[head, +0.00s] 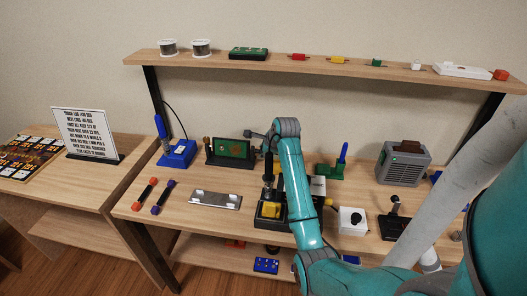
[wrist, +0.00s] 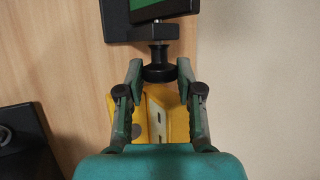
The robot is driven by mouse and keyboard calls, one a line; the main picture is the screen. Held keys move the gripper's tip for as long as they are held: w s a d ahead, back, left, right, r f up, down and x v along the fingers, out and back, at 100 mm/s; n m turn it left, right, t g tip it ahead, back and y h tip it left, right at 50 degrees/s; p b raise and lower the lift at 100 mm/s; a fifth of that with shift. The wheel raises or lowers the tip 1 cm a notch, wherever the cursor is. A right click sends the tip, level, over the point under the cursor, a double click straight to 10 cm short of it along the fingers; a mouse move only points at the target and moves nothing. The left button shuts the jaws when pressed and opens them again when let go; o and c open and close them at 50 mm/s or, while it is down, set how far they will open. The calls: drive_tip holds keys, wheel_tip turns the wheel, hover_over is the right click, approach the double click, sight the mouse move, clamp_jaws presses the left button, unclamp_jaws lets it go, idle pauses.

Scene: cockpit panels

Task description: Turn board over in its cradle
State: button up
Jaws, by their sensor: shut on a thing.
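The green board (head: 232,148) is held upright in a black cradle (head: 208,150) at the back left of the bench, its green face toward the head camera. Part of the board (wrist: 160,7) also shows at the top of the wrist view, beside a dark cradle post (wrist: 152,31). A round black knob (wrist: 158,66) sticks out of that post. My gripper (wrist: 158,72) is shut on the knob, with one finger on each side. In the head view my gripper (head: 258,136) is at the right end of the cradle. The board's far face is hidden.
A yellow and black device (head: 270,212) stands below my arm. A blue soldering stand (head: 178,153) is left of the cradle and a metal plate (head: 215,199) lies in front. A shelf (head: 300,63) runs above the bench. A grey box (head: 403,165) stands right.

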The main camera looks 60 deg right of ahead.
drive_tip(key=o, duration=1.2)
drive_tip(key=shift+c, duration=0.2)
drive_tip(key=v, duration=1.2)
